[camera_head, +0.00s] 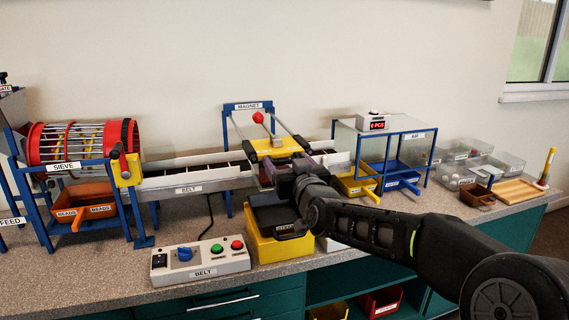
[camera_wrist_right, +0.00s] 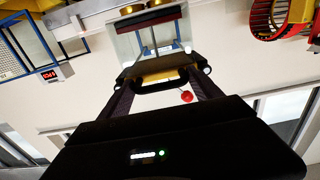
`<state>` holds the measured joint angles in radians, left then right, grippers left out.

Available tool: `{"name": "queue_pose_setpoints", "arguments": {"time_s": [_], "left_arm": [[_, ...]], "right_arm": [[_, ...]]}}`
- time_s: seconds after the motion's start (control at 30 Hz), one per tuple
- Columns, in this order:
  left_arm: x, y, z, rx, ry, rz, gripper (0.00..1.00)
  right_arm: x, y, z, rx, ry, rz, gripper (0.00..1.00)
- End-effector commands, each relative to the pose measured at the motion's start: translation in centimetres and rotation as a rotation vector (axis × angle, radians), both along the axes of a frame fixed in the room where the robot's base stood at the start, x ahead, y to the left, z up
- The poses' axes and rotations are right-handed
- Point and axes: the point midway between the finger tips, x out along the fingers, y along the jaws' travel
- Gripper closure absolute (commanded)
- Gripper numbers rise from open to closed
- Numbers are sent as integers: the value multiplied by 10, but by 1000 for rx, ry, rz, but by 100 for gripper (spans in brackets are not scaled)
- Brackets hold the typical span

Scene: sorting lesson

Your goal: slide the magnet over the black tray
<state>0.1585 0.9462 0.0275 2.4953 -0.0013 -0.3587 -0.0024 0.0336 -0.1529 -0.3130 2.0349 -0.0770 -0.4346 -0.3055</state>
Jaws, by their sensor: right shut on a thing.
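The magnet (camera_head: 276,146) is a yellow and black carriage on two rails under a blue frame with a MAGNET sign (camera_head: 248,106). It stands at the belt and its front edge overhangs toward the black tray. My right gripper (camera_head: 283,172) is at the magnet's front, shut on its dark handle, which also shows in the right wrist view (camera_wrist_right: 160,86). The black tray (camera_head: 262,201) sits below the gripper on a yellow stand (camera_head: 275,248); my wrist hides part of it. My left gripper is not in view.
A sieve drum (camera_head: 85,143) stands left, a blue air frame (camera_head: 402,160) right. A control box (camera_head: 202,259) lies on the counter left of the yellow stand. Clear bins (camera_head: 468,150) and a wooden tray (camera_head: 518,190) are far right.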

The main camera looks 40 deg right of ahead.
Motion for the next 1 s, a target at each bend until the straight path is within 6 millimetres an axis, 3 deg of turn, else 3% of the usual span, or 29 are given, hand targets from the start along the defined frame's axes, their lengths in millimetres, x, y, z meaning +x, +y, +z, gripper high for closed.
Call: {"name": "queue_pose_setpoints", "arguments": {"time_s": [0.27,0.3,0.4,0.77,1.0], "left_arm": [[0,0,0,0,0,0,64],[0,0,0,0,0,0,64],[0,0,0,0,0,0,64],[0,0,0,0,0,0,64],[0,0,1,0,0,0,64]], "right_arm": [[-2,-2,-4,5,7,-5,99],[-2,-2,-4,5,7,-5,25],[-2,-2,-4,3,6,-4,18],[-1,0,-2,1,4,-1,18],[-19,5,-1,2,2,-2,18]]}}
